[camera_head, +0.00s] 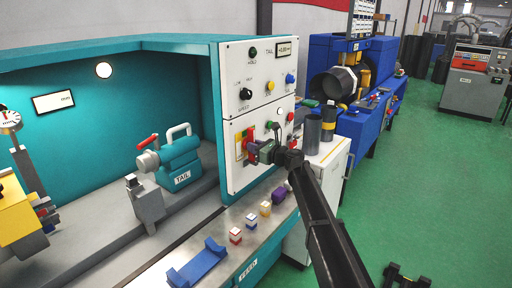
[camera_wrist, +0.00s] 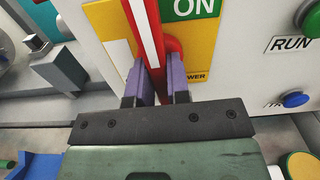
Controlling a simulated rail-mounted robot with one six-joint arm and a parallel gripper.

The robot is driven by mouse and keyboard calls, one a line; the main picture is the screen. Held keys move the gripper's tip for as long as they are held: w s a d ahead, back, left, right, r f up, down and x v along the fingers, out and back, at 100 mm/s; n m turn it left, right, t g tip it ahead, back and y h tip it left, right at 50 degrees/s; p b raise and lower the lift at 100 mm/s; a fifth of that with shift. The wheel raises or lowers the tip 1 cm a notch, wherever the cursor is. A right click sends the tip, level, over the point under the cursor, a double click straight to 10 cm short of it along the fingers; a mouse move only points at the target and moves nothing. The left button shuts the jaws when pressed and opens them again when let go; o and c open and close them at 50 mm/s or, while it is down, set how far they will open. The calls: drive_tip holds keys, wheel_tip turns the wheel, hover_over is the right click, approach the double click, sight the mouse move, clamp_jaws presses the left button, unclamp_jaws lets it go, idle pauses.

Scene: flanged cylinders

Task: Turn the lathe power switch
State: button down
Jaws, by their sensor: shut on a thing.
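The lathe power switch is a red lever (camera_wrist: 148,42) with a white stripe, seen in the wrist view in front of a yellow plate (camera_wrist: 105,18). A green ON label (camera_wrist: 193,9) is to its right, with part of the word POWER below. My gripper (camera_wrist: 162,80) has purple fingers on both sides of the lever and is shut on it. In the head view my gripper (camera_head: 265,150) is at the lower white control panel (camera_head: 238,182), and it mostly hides the lever. The lever's lower end is hidden by the gripper.
A green RUN button (camera_wrist: 312,18) and a blue button (camera_wrist: 295,99) are right of the switch. Small coloured blocks (camera_head: 236,236) and a blue cradle (camera_head: 198,264) lie on the ledge below. Dark cylinders (camera_head: 312,132) stand on the cabinet to the right.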

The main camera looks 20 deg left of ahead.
drive_tip(key=shift+m, duration=0.4)
drive_tip(key=c, duration=1.1)
unclamp_jaws()
drive_tip(key=v, duration=1)
drive_tip(key=shift+s+d, duration=0.1)
drive_tip(key=shift+d, duration=0.3)
